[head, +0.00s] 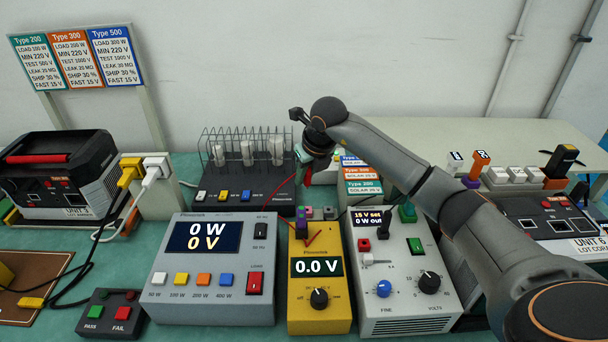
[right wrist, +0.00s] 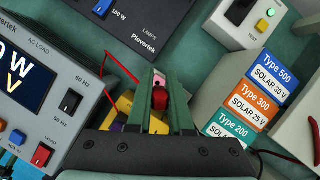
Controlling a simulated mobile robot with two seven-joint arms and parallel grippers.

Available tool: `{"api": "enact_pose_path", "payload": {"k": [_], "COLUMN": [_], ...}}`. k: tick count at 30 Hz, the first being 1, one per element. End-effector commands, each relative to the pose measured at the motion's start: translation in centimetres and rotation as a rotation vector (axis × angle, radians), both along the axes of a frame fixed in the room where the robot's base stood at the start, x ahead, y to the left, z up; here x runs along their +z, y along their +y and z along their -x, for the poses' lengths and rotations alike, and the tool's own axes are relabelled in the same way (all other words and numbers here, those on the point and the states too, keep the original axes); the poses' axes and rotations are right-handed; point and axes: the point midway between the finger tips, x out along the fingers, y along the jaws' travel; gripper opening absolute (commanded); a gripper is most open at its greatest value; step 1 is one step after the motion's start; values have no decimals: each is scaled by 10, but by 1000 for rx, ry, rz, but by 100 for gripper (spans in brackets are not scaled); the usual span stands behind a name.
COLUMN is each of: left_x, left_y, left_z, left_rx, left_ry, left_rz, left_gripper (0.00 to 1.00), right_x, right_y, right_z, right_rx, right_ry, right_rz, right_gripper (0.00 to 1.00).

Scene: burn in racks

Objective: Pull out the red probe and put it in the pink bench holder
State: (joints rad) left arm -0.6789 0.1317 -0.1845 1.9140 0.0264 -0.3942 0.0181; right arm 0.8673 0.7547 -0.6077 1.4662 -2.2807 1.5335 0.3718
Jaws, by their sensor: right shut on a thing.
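My right gripper (head: 306,175) reaches in from the right and hangs above the back of the bench, behind the yellow meter (head: 320,292). In the right wrist view, its green fingers (right wrist: 165,108) are shut on the red probe (right wrist: 160,98). The pink bench holder (right wrist: 158,78) shows just beyond the probe, with a dark opening; whether they touch is unclear. In the head view the probe is mostly hidden by the gripper, and a red lead runs down from there. My left gripper is not in view.
The grey AC load (head: 213,275) is left of the meter and a grey supply (head: 400,290) right. The lamp rack (head: 247,170) stands back left. Type cards (right wrist: 258,95) stand right of the fingers.

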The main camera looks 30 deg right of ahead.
Motion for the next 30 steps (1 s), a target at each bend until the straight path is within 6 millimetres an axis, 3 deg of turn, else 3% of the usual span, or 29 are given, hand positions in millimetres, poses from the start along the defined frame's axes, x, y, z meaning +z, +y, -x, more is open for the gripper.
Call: {"api": "enact_pose_path", "payload": {"k": [8,30], "left_x": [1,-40], "left_y": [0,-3], "left_z": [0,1], "left_rx": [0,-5], "left_ry": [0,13], "left_rz": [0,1], "left_gripper": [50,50], "right_x": [1,-57], "right_y": [0,0], "right_z": [0,0], "right_rx": [0,-1], "right_ry": [0,0], "right_rz": [1,0], "right_gripper": [0,0]}}
